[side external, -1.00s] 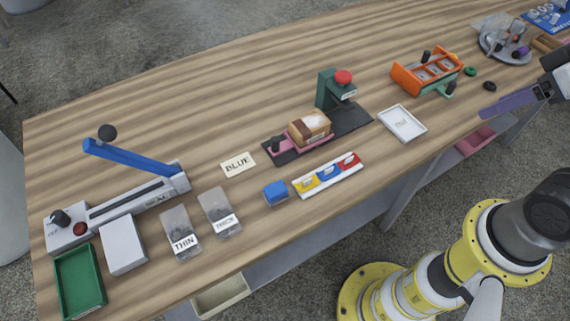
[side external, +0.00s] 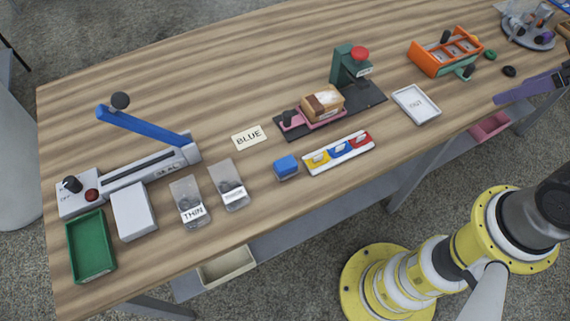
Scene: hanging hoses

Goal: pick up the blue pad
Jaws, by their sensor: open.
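A small blue block (side external: 286,166) with a darker base sits on the table, just left of a white tray (side external: 318,170). The tray holds yellow, blue and red pieces side by side; its blue piece (side external: 337,152) is in the middle. I cannot tell which of the two blue items is the pad. A card reading BLUE (side external: 249,138) lies behind and left of the block. My gripper (side external: 528,86) shows only in part at the right edge, as a long purple finger. It is open, far right of both blue items, and the rest is cut off by the frame.
A pink carriage with a brown block (side external: 322,103) and a green press (side external: 351,66) stand behind the tray. A shallow white dish (side external: 416,104) and orange rack (side external: 446,52) are to the right. Clear bins (side external: 190,202), a blue-levered device (side external: 150,130) and green tray (side external: 91,247) are left.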

